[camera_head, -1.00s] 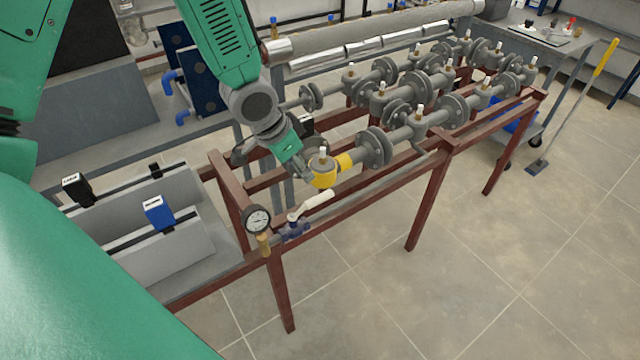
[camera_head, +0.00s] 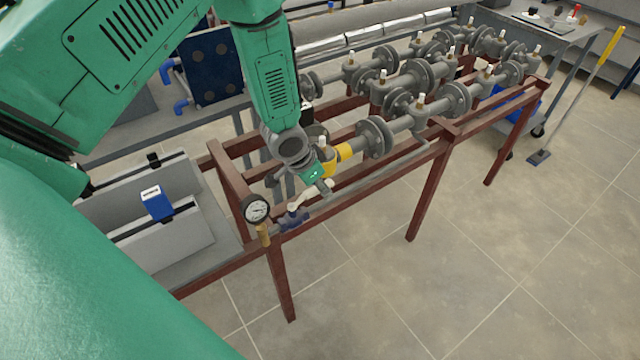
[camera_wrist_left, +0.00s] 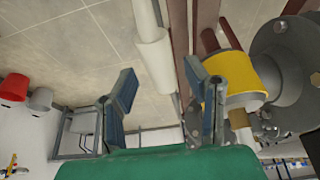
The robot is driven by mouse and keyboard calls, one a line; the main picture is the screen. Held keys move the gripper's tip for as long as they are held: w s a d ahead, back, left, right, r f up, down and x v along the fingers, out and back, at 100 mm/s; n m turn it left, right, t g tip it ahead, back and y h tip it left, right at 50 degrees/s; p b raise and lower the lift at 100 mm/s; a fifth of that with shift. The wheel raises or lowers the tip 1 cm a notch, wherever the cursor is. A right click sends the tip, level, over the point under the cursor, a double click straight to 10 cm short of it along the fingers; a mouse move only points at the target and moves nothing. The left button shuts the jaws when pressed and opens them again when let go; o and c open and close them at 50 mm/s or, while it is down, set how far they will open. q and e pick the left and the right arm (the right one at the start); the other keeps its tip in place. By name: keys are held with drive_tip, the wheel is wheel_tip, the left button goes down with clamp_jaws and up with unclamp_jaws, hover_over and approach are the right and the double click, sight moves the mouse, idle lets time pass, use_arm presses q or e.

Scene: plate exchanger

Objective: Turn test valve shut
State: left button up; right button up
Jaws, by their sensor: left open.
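The test valve (camera_head: 293,219) has a blue body on the front rail of the red-brown frame. Its white lever (camera_head: 308,197) points up and right from the body, partly hidden by my left gripper (camera_head: 321,185). The left gripper is just above the lever and in front of the yellow-banded pipe. In the left wrist view the open fingers (camera_wrist_left: 160,72) stand on either side of a white rod that looks like the lever (camera_wrist_left: 152,40). A gap shows beside the left finger; contact with the right finger is unclear. My right gripper is not in view.
A pressure gauge (camera_head: 257,210) stands left of the valve. The yellow-banded pipe (camera_head: 344,152) is close behind the gripper, and also beside the right finger in the left wrist view (camera_wrist_left: 240,72). Flanged pipes (camera_head: 375,137) run to the right. The floor in front is clear.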

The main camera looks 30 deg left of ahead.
use_arm(q)
drive_tip(key=shift+a, duration=0.2)
clamp_jaws()
